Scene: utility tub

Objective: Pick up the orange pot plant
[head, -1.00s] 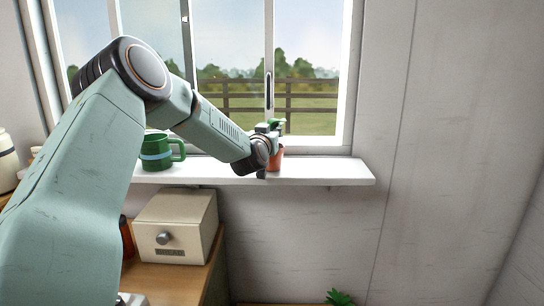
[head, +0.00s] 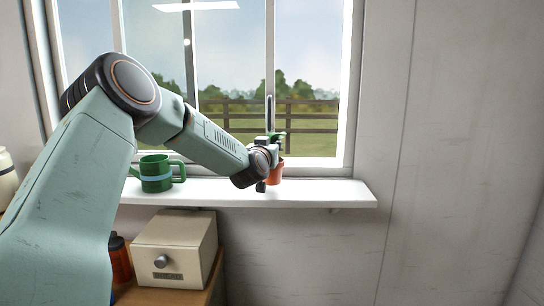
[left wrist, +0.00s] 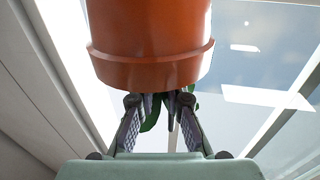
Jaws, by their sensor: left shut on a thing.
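The orange pot plant (head: 276,174) is at the window sill, right of the green mug, with green leaves above its rim. In the head view my left gripper (head: 273,146) is at the plant's top, partly hiding the pot's left side. In the left wrist view the orange pot (left wrist: 150,45) fills the top, rim toward my fingers. There my left gripper (left wrist: 160,103) is shut on the plant's green part just beyond the rim. Whether a gap lies under the pot is hard to tell. My right gripper is not in view.
The white window sill (head: 330,193) is bare to the right of the pot. A green mug (head: 157,175) with a pale blue band stands left on the sill. A cream box (head: 175,245) with a knob stands below, beside an orange-red container (head: 120,260). The window is behind.

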